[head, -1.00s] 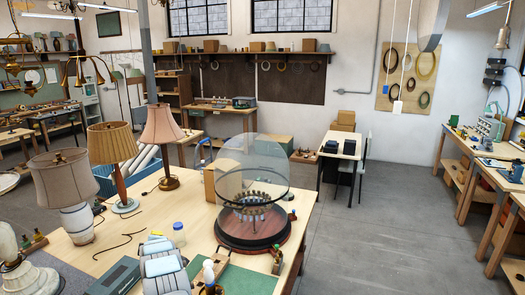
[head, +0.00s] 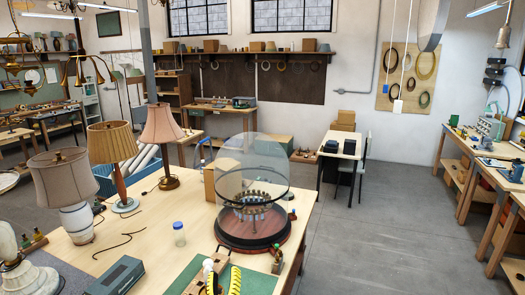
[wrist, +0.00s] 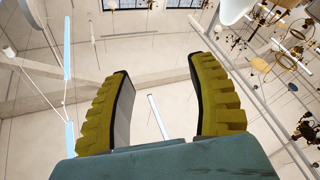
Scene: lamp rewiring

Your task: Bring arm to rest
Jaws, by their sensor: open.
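My gripper (head: 224,280) shows at the bottom edge of the head view, its yellow ribbed fingers pointing up in front of the green mat (head: 257,279). In the wrist view the two fingers (wrist: 158,66) stand apart with nothing between them. Behind them are only the ceiling, hanging lights and upper walls. The rest of my arm is outside the head view.
The workbench (head: 150,215) holds a glass dome on a dark round base (head: 254,240), several shaded lamps (head: 62,190), a small blue-lidded jar (head: 179,234) and a dark grey box (head: 116,276). Grey floor (head: 365,245) is clear to the right.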

